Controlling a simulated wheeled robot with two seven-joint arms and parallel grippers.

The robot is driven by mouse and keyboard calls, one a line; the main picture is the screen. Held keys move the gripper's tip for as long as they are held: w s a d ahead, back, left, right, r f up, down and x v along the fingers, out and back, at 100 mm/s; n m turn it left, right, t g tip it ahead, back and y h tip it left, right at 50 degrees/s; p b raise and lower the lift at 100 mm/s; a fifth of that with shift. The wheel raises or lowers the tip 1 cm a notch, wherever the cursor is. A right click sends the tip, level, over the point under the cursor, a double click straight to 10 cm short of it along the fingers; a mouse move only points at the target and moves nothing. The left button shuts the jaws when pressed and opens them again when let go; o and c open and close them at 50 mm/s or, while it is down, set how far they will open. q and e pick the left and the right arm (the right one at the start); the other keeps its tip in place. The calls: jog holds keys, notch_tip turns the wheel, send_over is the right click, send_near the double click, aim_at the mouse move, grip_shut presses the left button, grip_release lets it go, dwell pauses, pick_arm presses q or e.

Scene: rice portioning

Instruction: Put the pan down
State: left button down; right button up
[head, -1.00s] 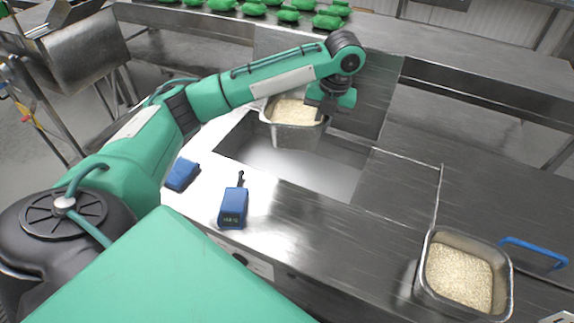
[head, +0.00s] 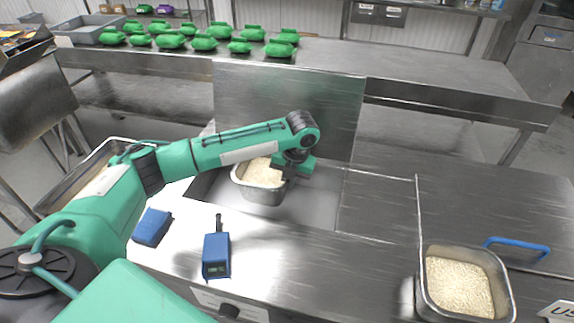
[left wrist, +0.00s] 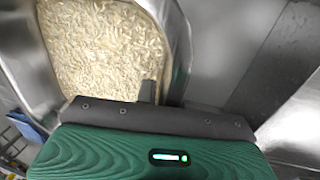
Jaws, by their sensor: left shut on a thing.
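A metal pan (head: 262,192) holds pale rice and is over or inside the recessed well (head: 315,205) in the steel counter. I cannot tell whether its base touches anything. My left gripper (head: 283,173) is shut on the pan's right rim, and the pan looks roughly level. In the left wrist view the rice-filled pan (left wrist: 180,45) fills the upper left, with its rim at the gripper's front edge. The gripper's fingertips (left wrist: 150,92) are mostly hidden there. My right gripper is not in view.
A second rice-filled metal pan (head: 417,285) stands at the right front, beside a blue handle (head: 516,245). Two blue devices (head: 216,255) (head: 152,227) lie on the front counter. An upright steel panel (head: 290,100) stands behind the well. Several green items (head: 205,42) sit on the back table.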

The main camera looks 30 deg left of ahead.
pick_arm(q)
jog(key=shift+f, duration=2.4)
notch_tip(320, 180, down, 3)
jog(key=shift+w+f+p, duration=0.1)
jog(key=shift+f+p, duration=0.1)
jog(key=shift+p, duration=0.1)
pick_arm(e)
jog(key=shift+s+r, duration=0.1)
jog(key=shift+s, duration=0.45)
pick_arm(q)
jog(key=c, duration=1.9)
grip_release()
jog(key=shift+f, duration=0.15)
jog(key=o, duration=0.4)
jog(key=shift+d, duration=0.1)
